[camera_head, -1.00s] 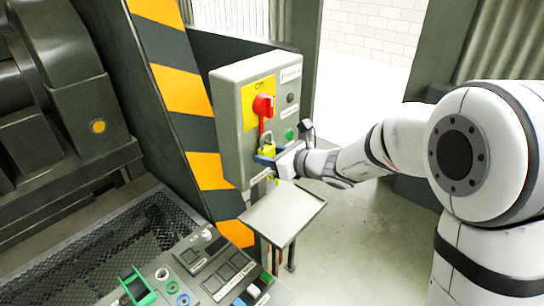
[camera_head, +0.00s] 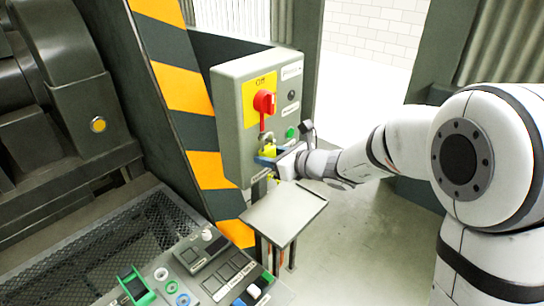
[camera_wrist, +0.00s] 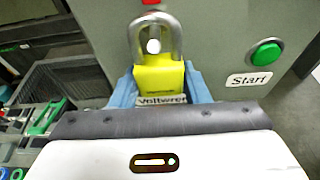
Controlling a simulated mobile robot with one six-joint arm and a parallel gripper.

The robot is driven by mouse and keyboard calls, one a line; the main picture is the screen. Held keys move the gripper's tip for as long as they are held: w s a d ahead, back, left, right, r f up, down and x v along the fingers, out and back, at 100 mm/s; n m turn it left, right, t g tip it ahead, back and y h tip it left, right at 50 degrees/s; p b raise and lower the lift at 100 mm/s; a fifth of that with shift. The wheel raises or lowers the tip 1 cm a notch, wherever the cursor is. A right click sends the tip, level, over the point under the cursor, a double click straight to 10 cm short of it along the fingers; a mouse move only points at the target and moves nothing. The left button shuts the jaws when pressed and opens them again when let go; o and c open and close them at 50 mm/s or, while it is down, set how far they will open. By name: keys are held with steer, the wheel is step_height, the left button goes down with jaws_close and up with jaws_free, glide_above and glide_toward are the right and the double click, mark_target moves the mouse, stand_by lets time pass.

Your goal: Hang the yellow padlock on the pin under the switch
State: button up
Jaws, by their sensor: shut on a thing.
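The yellow padlock (camera_wrist: 158,80) is upright between the two blue fingers of my gripper (camera_wrist: 160,88) in the wrist view, with its grey shackle pointing up. A round light spot shows inside the shackle loop; I cannot tell whether it is the pin's end. In the head view, the padlock (camera_head: 268,147) and my gripper (camera_head: 267,157) are at the front of the grey switch box (camera_head: 232,140), just below the red switch (camera_head: 264,103). The switch handle points down on a yellow plate marked Off. The pin cannot be made out clearly in the head view.
A green Start button (camera_wrist: 265,53) is right of the padlock. A small grey shelf (camera_head: 284,215) stands below the box. A striped post (camera_head: 190,100) is left of the box. A tray of parts (camera_head: 200,275) is at the lower left.

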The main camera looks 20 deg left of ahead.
steer(key=shift+f, duration=0.15)
steer(key=o, duration=1)
steer(key=shift+c, duration=0.5)
steer(key=o, duration=0.4)
steer(key=shift+p+v, duration=0.6)
steer(key=shift+v, duration=4.35)
steer(key=shift+w, duration=0.1)
